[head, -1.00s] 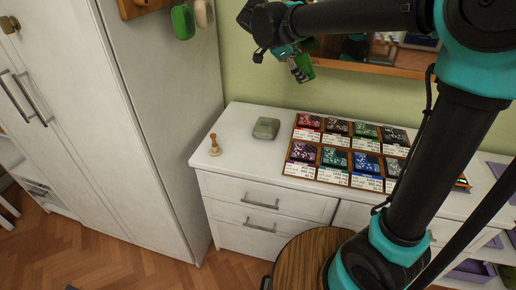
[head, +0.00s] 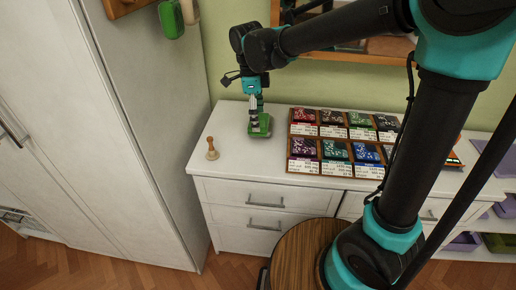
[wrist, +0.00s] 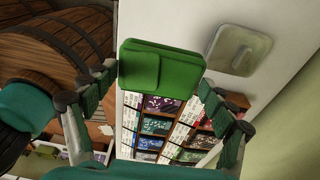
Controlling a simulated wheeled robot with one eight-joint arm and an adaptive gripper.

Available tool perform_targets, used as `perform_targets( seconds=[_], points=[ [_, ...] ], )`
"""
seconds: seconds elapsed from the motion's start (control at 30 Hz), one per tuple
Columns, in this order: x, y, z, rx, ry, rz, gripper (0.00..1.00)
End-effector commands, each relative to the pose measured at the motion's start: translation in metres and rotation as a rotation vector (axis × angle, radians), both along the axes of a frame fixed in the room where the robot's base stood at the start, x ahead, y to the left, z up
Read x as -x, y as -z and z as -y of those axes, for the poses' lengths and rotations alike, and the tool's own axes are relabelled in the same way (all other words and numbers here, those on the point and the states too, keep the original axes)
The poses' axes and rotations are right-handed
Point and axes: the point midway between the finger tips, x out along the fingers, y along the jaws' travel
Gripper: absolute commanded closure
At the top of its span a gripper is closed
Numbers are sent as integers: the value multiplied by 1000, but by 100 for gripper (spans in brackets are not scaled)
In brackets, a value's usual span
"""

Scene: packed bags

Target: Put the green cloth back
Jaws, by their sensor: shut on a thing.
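My gripper (head: 256,114) is shut on the green cloth (head: 260,127), a folded bright green block, and points down over the left part of the white dresser top. In the wrist view the cloth (wrist: 160,68) sits between the two fingers. A grey-green soap-like block (wrist: 238,50) lies on the white top beside the cloth in that view, apart from it in the picture. In the head view this block is hidden behind the gripper and cloth. How high the cloth is above the top is hard to tell.
A wooden stamp (head: 212,149) stands left of the gripper. Wooden trays of coloured packets (head: 335,152) fill the dresser's middle. A green item (head: 171,19) hangs on the tall white cabinet's side (head: 150,100). A round wooden barrel (head: 305,250) stands in front.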

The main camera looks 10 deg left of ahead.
Motion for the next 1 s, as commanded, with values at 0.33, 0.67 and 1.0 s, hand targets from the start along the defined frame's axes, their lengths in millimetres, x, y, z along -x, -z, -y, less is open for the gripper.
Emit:
perform_targets(
  seconds=[0.33,0.67,1.0],
  points=[
    [-1,79,0,1,0,1,39],
    [-1,111,0,1,0,1,39],
    [0,133,0,1,0,1,39]
  ],
)
